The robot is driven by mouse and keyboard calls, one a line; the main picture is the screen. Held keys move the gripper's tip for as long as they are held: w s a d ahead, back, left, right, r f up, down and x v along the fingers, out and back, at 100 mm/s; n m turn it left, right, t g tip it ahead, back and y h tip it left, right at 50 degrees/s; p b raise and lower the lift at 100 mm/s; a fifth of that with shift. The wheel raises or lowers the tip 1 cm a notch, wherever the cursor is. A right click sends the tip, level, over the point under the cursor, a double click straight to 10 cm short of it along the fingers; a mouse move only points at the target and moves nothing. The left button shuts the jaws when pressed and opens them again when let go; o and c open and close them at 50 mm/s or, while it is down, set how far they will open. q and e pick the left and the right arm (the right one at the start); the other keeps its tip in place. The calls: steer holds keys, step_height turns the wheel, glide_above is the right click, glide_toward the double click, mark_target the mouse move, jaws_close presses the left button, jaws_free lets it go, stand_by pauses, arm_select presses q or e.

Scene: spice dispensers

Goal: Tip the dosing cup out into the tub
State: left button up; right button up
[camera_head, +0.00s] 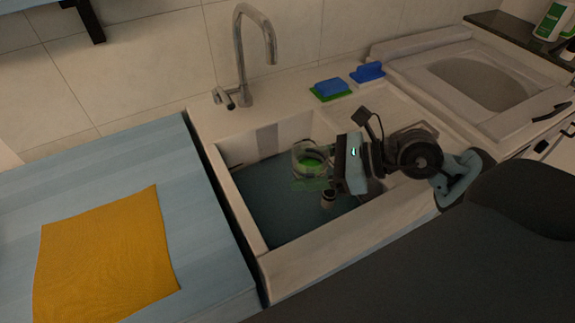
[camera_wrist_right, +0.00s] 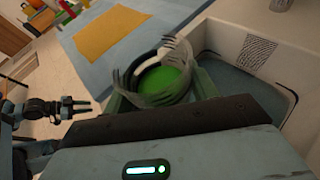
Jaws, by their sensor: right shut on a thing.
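The dosing cup (camera_head: 308,153) is a clear, ribbed cup with bright green contents. It is held over the sink basin, the tub (camera_head: 257,205), which has pale walls and a dark bluish floor. My right gripper (camera_head: 313,178) is shut on the cup. In the right wrist view the cup (camera_wrist_right: 163,80) sits between the fingers, its mouth facing the camera and the green still inside; it looks about upright. My left gripper (camera_wrist_right: 75,107) shows small at the left of the right wrist view, with its fingers apart and empty.
A tall faucet (camera_head: 243,60) stands behind the basin. A blue and green sponge (camera_head: 330,88) and a blue brush-like item (camera_head: 368,72) lie on the rear ledge. A small dark-topped item (camera_head: 328,198) shows below the gripper. An orange cloth (camera_head: 105,260) covers part of the blue counter (camera_head: 120,170).

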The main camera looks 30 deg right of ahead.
arm_select(q)
steer(key=shift+a, duration=0.15)
arm_select(e)
steer(key=shift+a, duration=0.1)
